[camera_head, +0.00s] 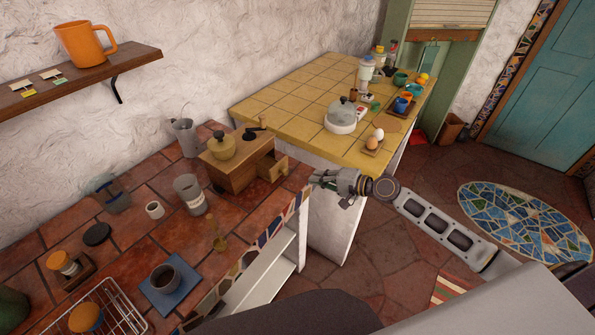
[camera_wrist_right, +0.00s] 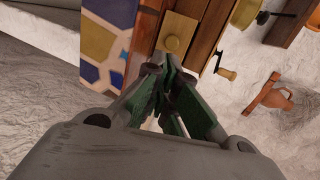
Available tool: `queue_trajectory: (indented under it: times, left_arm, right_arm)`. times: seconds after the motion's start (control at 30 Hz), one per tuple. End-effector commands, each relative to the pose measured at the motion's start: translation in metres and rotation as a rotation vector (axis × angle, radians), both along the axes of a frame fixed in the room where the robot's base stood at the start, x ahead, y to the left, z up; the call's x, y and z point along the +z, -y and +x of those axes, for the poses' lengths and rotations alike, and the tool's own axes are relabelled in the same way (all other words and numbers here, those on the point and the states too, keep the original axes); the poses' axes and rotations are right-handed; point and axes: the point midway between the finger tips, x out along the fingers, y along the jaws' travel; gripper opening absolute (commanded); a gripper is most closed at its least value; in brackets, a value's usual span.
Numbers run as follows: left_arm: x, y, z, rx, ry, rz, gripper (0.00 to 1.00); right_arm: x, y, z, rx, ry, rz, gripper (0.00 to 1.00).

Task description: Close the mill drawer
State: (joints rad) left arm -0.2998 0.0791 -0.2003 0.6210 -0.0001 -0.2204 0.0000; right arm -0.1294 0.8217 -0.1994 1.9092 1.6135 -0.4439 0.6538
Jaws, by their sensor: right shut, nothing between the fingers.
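The wooden mill (camera_head: 229,176) stands at the far right end of the red tiled counter, with a yellow domed top and a crank. Its drawer (camera_head: 273,169) sticks out of the right side, towards my right gripper (camera_head: 315,178). The gripper is shut and empty, just past the counter's end and a short way right of the drawer. In the right wrist view the drawer front (camera_wrist_right: 181,29) and its round knob (camera_wrist_right: 172,44) are just ahead of the fingertips (camera_wrist_right: 172,72). I cannot tell whether they touch. My left gripper is not in view.
A yellow tiled counter (camera_head: 283,108) with a kettle (camera_head: 341,116) and eggs (camera_head: 372,142) lies behind my right gripper. The floor to the right is open.

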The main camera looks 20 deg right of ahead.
Motion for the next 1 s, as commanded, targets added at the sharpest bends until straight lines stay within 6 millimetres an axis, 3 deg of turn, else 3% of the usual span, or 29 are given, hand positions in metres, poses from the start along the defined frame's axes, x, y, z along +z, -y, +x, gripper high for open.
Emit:
queue_trajectory:
  times: [1.0]
  left_arm:
    - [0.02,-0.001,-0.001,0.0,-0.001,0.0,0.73]
  right_arm:
    - [-0.012,-0.048,0.055,0.001,0.002,-0.001,0.0]
